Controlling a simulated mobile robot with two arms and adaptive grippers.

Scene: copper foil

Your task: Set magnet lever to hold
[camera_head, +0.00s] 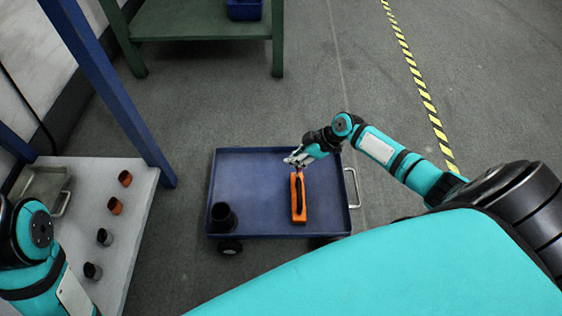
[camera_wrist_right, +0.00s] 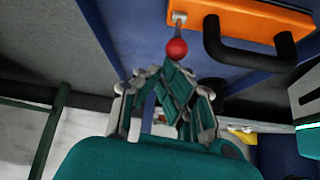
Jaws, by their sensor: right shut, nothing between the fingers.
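An orange magnet lifter (camera_head: 299,211) with a black handle lies on the blue cart, its long side running toward my body. In the right wrist view the orange body (camera_wrist_right: 262,14) is at the top, with the black handle (camera_wrist_right: 250,55) beside it. My right gripper (camera_head: 296,158) is at the lifter's far end. In the wrist view its fingers (camera_wrist_right: 172,76) are shut and empty, close to the red knob; contact cannot be told. My left gripper is out of view.
The blue cart (camera_head: 250,165) has a metal handle (camera_head: 353,188) on its right and a dark cup-like part (camera_head: 223,216) at its front left corner. A grey table (camera_head: 130,215) at left holds several small cylinders and a tray. A green bench (camera_head: 200,22) stands behind. Floor at right is clear.

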